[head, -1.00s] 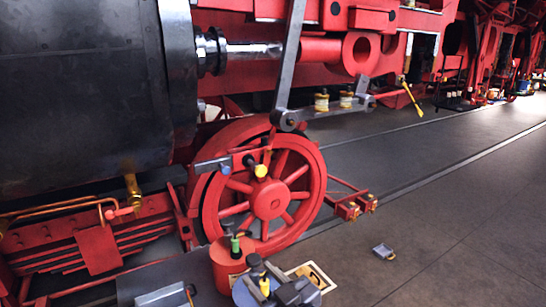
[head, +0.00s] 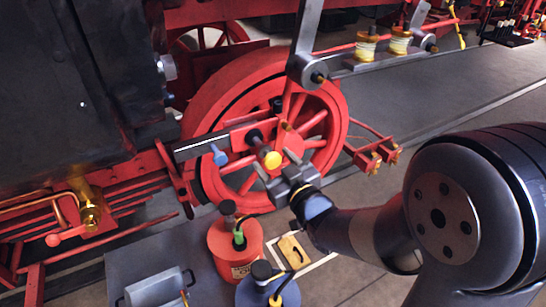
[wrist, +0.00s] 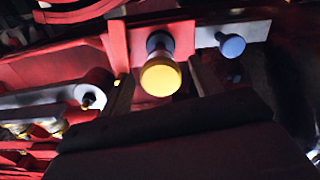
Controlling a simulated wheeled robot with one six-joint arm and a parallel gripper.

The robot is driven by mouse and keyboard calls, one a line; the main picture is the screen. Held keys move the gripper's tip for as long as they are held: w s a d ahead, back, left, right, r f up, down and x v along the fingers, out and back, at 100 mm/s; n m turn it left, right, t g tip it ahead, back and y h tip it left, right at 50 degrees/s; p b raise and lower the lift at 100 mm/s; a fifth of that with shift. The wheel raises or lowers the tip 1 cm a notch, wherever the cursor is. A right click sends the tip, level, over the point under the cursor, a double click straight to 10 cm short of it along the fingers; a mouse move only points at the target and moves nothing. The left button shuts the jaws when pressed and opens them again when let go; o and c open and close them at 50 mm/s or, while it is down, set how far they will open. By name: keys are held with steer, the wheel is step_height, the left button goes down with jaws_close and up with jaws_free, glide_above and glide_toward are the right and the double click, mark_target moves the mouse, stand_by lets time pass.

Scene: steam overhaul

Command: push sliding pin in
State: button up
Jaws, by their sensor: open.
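A pin with a yellow knob (head: 272,161) on a dark stem sticks out of a red bracket (head: 243,136) in front of the red wheel. In the wrist view, the yellow knob (wrist: 160,77) is near the upper middle, pointing toward the camera. A blue knob (head: 219,155) hangs from a grey bar left of it; it also shows in the wrist view (wrist: 232,46). My gripper (head: 275,166) is open at the yellow knob, one finger to each side. I cannot tell whether the fingers touch it.
A red can (head: 236,247) and a blue can (head: 268,288) stand below on a grey surface, near a yellow item (head: 293,252). The red wheel (head: 322,105) is close behind the bracket. The floor at right is open.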

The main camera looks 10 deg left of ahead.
steer(key=shift+w+a, duration=0.4)
steer(key=shift+w, duration=0.05)
steer(key=shift+c, duration=0.2)
